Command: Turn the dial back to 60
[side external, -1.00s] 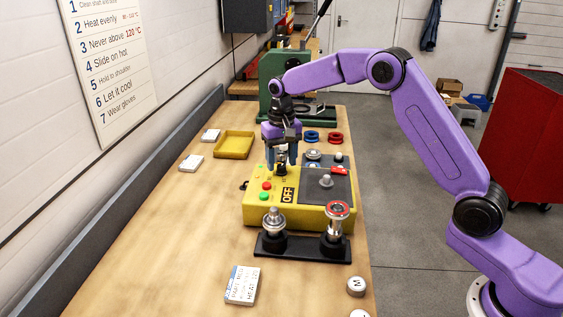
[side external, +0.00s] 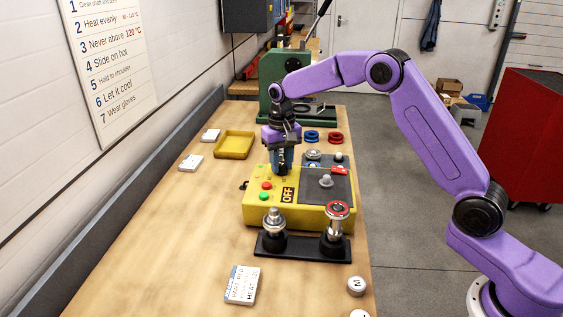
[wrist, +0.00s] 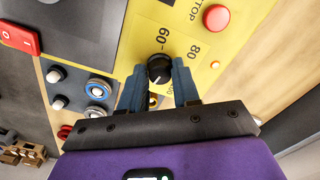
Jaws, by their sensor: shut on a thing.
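The black dial (wrist: 158,69) sits on the yellow heater box (side external: 255,207). Printed numbers 60 (wrist: 163,38), 80 (wrist: 193,52) and a partly hidden 100 curve around it in the wrist view. My gripper (wrist: 158,78) is shut on the dial, with one blue finger on each side. The dial's pointer is too small to read for certain.
A black stand (side external: 300,248) with two metal parts is in front. A yellow tray (side external: 233,145) lies behind left. Blue and red rings (side external: 335,137) lie behind. The bench's left side is mostly clear.

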